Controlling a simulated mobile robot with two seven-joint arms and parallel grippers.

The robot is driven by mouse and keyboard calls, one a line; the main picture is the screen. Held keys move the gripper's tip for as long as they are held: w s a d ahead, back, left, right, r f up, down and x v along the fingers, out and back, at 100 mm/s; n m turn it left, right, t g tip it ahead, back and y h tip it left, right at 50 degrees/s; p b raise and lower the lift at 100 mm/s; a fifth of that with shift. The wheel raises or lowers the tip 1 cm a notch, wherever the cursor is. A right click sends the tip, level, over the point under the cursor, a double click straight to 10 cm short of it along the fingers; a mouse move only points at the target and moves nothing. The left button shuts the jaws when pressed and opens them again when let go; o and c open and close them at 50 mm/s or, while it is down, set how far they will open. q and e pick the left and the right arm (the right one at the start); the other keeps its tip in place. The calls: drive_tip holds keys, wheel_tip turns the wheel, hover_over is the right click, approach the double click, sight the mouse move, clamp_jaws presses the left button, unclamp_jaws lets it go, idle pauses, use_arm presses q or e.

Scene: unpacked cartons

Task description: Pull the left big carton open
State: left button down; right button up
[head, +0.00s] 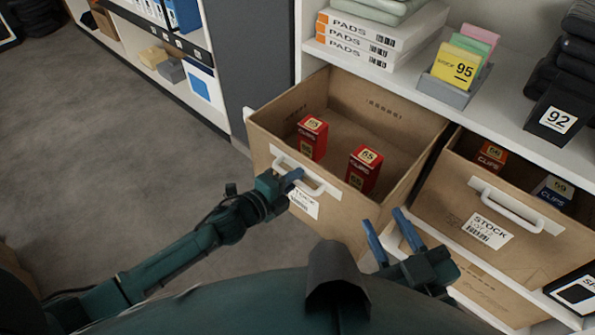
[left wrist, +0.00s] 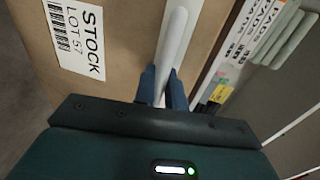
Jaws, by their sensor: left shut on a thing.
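The left big carton (head: 268,134) is a brown box-drawer standing out from the shelf, its inside open to view in the head view. Two red clip boxes (head: 312,137) (head: 363,169) stand in it. Its white handle (head: 317,187) is on the front face, beside a white stock label (head: 304,202). My left gripper (head: 291,181) is shut on the handle; the left wrist view shows the blue fingers (left wrist: 163,88) around the white bar (left wrist: 172,45). My right gripper (head: 388,232) is open and empty, in front of the carton's lower right side.
A second carton (head: 458,205) with a white handle stands at the right, holding a red and a dark box. Another low shelf (head: 150,75) is at upper left. The grey floor at left is clear.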

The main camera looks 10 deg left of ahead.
use_arm(q)
drive_tip(key=shift+s+a, duration=0.15)
drive_tip(key=shift+a, duration=0.1)
drive_tip(key=c, duration=1.8)
unclamp_jaws()
drive_tip(key=p+v, duration=0.2)
drive_tip(key=v, duration=1.1)
drive_tip(key=shift+s+p, duration=0.1)
drive_tip(key=shift+p, duration=0.3)
use_arm(e)
drive_tip(key=shift+s+d+f+m+g+h, duration=0.1)
drive_tip(key=shift+d+m+g+h, duration=0.15)
drive_tip(key=shift+g+h, duration=0.15)
drive_tip(key=shift+s+d+m+g+h, duration=0.1)
drive_tip(key=shift+m+g+h, duration=0.2)
drive_tip(key=shift+g, duration=0.2)
